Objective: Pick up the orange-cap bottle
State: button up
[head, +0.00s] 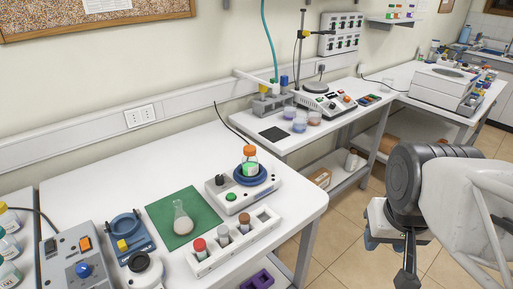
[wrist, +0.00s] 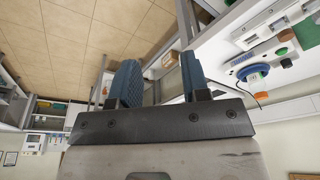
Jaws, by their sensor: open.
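The orange-cap bottle (head: 250,161) is clear with a green label. It stands upright on the round blue plate of a white device (head: 239,188) near the right side of the front table. In the wrist view, which is turned over, an orange cap (wrist: 281,51) shows over a blue disc at the right. My gripper (wrist: 158,82) is open and empty, with two blue ridged fingers apart. In the head view my arm is at the right, well away from the bottle, and my gripper is only partly visible there.
A rack (head: 235,242) with several capped tubes stands in front of the device. Other devices stand at the table's left. A second bench (head: 275,145) with equipment is behind. Floor is open between table and arm.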

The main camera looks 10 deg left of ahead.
jog(key=o, duration=0.8)
jog(key=m+g+y, duration=0.3)
jog(key=m, duration=1.4)
send_over(252, 148)
jog(key=d, duration=0.2)
jog(key=shift+s+f, duration=0.2)
jog(key=shift+f, duration=0.85)
jog(key=shift+w+a+f+m, duration=0.15)
jog(key=shift+w+a+m, duration=0.1)
jog(key=shift+a+m, duration=0.15)
jog(key=shift+x, duration=1.3)
